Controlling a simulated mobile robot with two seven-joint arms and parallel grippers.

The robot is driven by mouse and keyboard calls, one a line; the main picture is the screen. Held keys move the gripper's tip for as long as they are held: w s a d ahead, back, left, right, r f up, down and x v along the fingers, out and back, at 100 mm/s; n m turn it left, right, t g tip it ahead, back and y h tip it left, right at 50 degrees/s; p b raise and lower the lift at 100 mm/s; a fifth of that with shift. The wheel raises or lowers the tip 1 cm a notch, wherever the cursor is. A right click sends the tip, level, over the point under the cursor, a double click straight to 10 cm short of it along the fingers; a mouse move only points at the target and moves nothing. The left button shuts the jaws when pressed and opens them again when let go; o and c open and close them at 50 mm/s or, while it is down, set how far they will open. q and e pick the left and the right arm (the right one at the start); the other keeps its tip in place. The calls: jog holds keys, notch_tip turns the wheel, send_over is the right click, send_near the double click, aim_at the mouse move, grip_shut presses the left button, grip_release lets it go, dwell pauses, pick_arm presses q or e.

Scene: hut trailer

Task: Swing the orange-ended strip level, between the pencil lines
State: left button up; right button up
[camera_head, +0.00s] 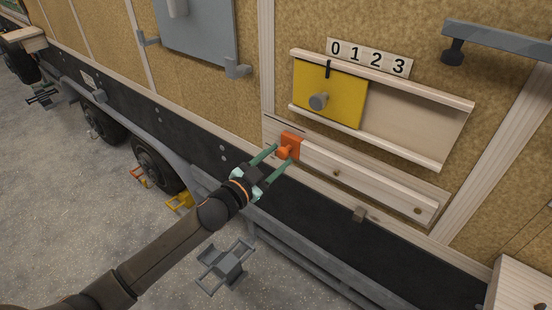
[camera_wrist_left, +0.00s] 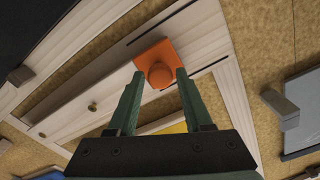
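The pale wooden strip (camera_head: 375,188) lies along the trailer wall with an orange plate and round knob (camera_head: 291,143) at its left end. Two brass-coloured fixings show along it. The orange end also shows in the left wrist view (camera_wrist_left: 157,58). Two thin dark lines (camera_wrist_left: 194,73) run on the board there, one either side of the orange end, which appears to lie between them. My left gripper (camera_head: 284,154) is open, with one green finger on each side of the knob. Gaps show between knob and fingertips in the wrist view. My right gripper is not in view.
A yellow sliding panel (camera_head: 342,98) with a grey knob sits in a wooden track above the strip, under a 0-1-2-3 scale (camera_head: 368,57). A small brown block (camera_head: 359,214) is below the strip. A grey stand (camera_head: 227,266) is on the floor below.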

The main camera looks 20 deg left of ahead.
pick_arm(q)
jog(key=shift+o, duration=1.3)
jog(key=b+v, duration=0.1)
jog(key=v, duration=1.1)
jog(key=shift+s, duration=0.25)
jog(key=shift+a, duration=0.1)
jog(key=s+d+f+n+g+y, duration=0.2)
jog(key=s+f+n+g, duration=0.1)
jog(key=s+f, duration=0.6)
jog(key=s+d+f+n+g+y, duration=0.2)
jog(key=s+f, duration=0.7)
jog(key=f, duration=0.7)
jog(key=d+n+g, duration=0.1)
jog(key=n+g, duration=0.1)
jog(key=shift+d+f+g, duration=0.2)
jog(key=shift+f+g, duration=0.15)
jog(key=shift+g, duration=0.05)
